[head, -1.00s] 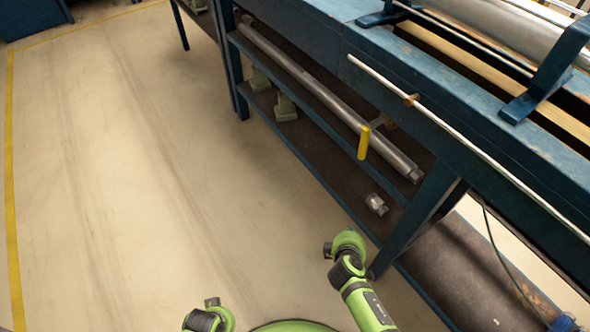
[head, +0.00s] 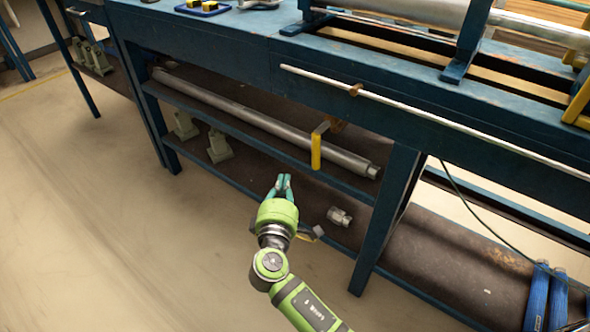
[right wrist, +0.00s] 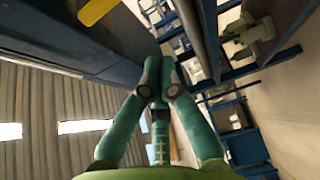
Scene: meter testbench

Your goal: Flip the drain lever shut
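The drain lever (head: 316,151) has a yellow handle that hangs straight down from a small metal arm beside a brass-coloured fitting (head: 338,122), under the bench's front edge. A yellow piece, seemingly the same handle, shows at the top left of the right wrist view (right wrist: 97,11). My right gripper (head: 284,179) is below and left of the handle, apart from it, pointing up toward the shelf. Its teal fingers (right wrist: 160,66) come together at the tips with nothing between them. My left gripper is not in view.
A blue bench (head: 240,45) runs across the view. A long metal pipe (head: 250,115) lies along its shelf behind the lever. A thin pale rod (head: 420,112) runs along the front. A metal fitting (head: 340,216) lies on the lower shelf. Floor at left is clear.

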